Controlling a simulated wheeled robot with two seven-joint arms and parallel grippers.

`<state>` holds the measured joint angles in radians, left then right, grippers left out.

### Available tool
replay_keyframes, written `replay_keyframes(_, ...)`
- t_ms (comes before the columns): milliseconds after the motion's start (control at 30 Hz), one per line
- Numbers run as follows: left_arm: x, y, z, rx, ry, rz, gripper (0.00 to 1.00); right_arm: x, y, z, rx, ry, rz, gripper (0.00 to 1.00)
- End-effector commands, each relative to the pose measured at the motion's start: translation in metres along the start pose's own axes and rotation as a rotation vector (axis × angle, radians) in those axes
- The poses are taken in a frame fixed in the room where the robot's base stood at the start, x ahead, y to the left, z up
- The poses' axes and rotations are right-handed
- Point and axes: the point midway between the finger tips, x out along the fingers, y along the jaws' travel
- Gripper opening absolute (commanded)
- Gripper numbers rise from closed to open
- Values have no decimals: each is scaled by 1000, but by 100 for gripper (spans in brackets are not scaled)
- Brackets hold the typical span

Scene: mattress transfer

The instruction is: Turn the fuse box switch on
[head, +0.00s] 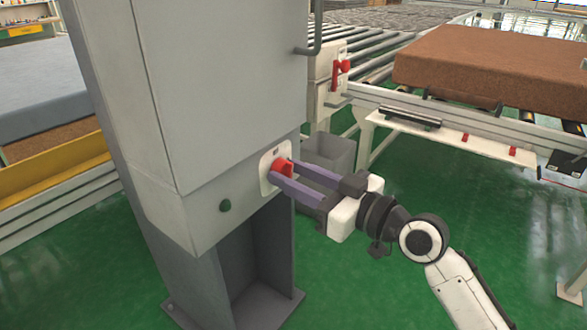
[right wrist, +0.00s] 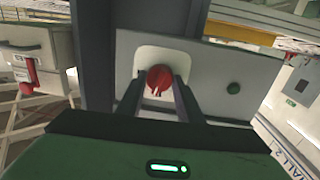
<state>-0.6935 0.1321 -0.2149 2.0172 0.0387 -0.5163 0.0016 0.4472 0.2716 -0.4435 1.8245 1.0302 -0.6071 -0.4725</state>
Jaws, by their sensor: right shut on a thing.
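The fuse box (head: 220,190) is a grey metal cabinet on a post. Its red rotary switch (head: 284,167) sits on a white plate (head: 267,180) on the lower panel. In the right wrist view the red switch (right wrist: 160,79) lies between the fingertips, with the white plate (right wrist: 187,58) behind it. My right gripper (head: 286,176) reaches in from the right and is shut on the switch, its purple-grey fingers on either side. In the right wrist view the fingers (right wrist: 158,94) point straight at the switch. My left gripper is not in view.
A green button (head: 225,205) is on the same panel, left of the switch. Behind stand a roller conveyor (head: 375,55), a brown mattress block (head: 490,65), another box with a red handle (head: 340,72) and a grey bin (head: 330,152).

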Motion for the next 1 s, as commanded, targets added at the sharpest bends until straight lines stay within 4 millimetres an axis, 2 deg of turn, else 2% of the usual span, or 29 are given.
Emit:
replay_keyframes(300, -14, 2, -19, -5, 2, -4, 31, 0, 1, -4, 298, -23, -3, 11)
replay_keyframes(1000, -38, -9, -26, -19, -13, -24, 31, 0, 3, -5, 961, -68, -14, 11)
